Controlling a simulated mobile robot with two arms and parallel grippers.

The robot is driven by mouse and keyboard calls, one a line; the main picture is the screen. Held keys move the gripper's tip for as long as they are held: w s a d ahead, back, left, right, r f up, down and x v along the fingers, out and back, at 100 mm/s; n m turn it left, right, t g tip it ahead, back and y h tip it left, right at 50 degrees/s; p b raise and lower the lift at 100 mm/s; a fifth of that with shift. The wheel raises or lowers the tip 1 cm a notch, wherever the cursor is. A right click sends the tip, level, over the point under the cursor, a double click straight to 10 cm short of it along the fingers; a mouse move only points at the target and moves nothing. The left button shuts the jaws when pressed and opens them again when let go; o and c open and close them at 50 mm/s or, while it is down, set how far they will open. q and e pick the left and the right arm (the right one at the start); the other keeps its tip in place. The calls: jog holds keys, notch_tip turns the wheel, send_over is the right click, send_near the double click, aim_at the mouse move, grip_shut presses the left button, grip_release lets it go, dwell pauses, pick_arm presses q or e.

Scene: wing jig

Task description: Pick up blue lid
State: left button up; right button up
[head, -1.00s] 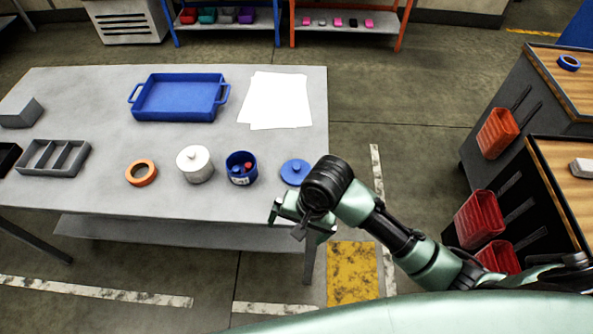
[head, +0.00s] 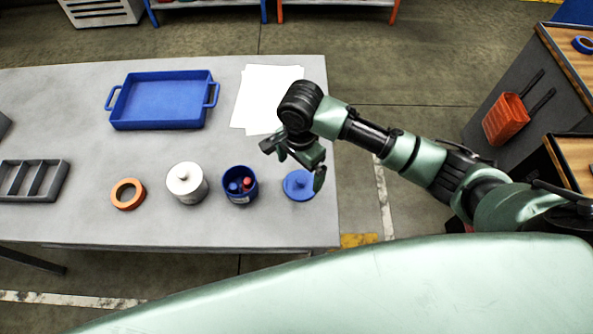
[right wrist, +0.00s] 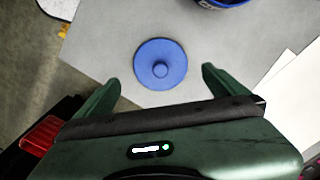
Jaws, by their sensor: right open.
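The blue lid (head: 299,186) is a round disc with a small knob. It lies flat on the grey table near the right edge, partly covered by a finger of my right gripper in the head view. My right gripper (head: 297,168) is open and empty, above the table just behind the lid. In the right wrist view the lid (right wrist: 161,63) shows whole, knob up, ahead of and between the two open fingers (right wrist: 161,85). The gap looks wider than the lid. My left gripper is not in view.
An open blue pot (head: 240,186) with small red and blue items stands left of the lid. White paper (head: 262,98) and a blue tray (head: 163,101) lie behind.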

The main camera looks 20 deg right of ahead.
aim_at(300, 181)
jog(key=f, duration=0.2)
jog(key=shift+s+f, duration=0.3)
jog(key=shift+f, duration=0.05)
jog(key=f, duration=0.2)
jog(key=f+p, duration=0.1)
jog(key=shift+w+f, duration=0.25)
jog(key=shift+f, duration=0.4)
jog(key=shift+c, duration=0.3)
jog(key=c, duration=1)
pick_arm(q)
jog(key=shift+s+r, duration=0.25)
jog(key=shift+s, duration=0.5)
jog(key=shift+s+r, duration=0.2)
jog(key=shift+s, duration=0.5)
pick_arm(e)
jog(key=shift+r, duration=0.1)
jog(key=shift+c, duration=0.7)
